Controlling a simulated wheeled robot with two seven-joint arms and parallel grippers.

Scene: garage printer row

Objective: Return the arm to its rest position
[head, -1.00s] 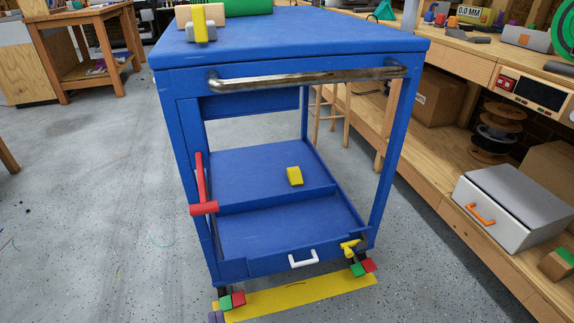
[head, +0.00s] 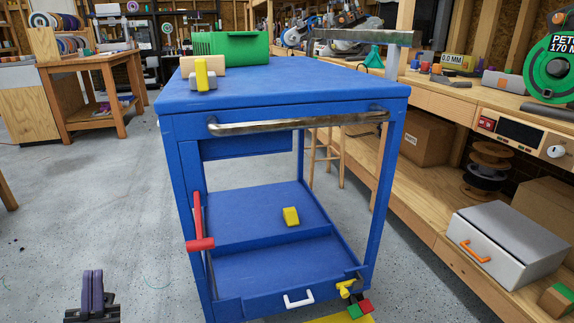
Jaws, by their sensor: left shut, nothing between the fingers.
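My left gripper (head: 92,285) shows at the bottom left of the head view, in front of the grey floor. Its dark fingers point up and are shut with nothing between them. It is apart from the blue cart (head: 280,92), to the left of the cart's lower part. My right gripper is not in view.
The cart holds a green crate (head: 232,46) on top and a yellow block (head: 291,216) on its lower shelf. A red lever (head: 199,225) and a white handle (head: 299,300) sit on its front. A wooden workbench (head: 440,200) runs along the right.

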